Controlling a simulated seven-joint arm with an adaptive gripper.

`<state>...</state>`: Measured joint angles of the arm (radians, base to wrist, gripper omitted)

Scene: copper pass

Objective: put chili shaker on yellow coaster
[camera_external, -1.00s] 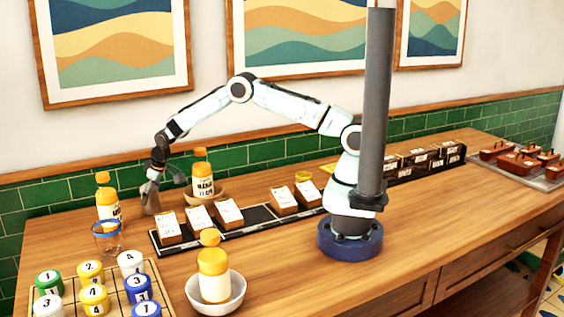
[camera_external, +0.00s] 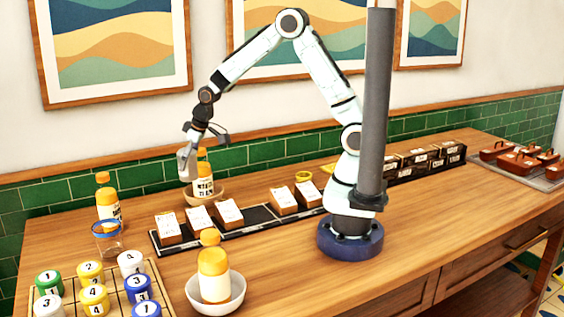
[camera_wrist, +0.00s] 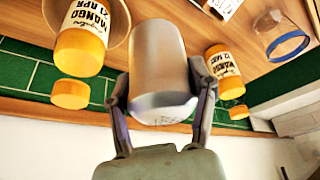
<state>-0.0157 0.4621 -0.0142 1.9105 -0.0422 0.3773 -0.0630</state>
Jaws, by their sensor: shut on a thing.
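The shaker, a plain grey metallic cylinder (camera_wrist: 160,68), is between my fingers in the wrist view, with no label showing. In the external view my gripper (camera_external: 186,158) is shut on it and holds it above the table, just left of the bottle in the wooden bowl. In the wrist view the fingers (camera_wrist: 160,100) touch it on both sides. Part of that area is hidden by my arm.
A mango bottle (camera_external: 203,180) stands in a wooden bowl (camera_external: 206,199); another bottle (camera_external: 107,203) and a blue-rimmed glass (camera_external: 107,240) stand left. A card rack (camera_external: 258,224) crosses the middle. A white bowl (camera_external: 230,296) and several numbered jars are in front.

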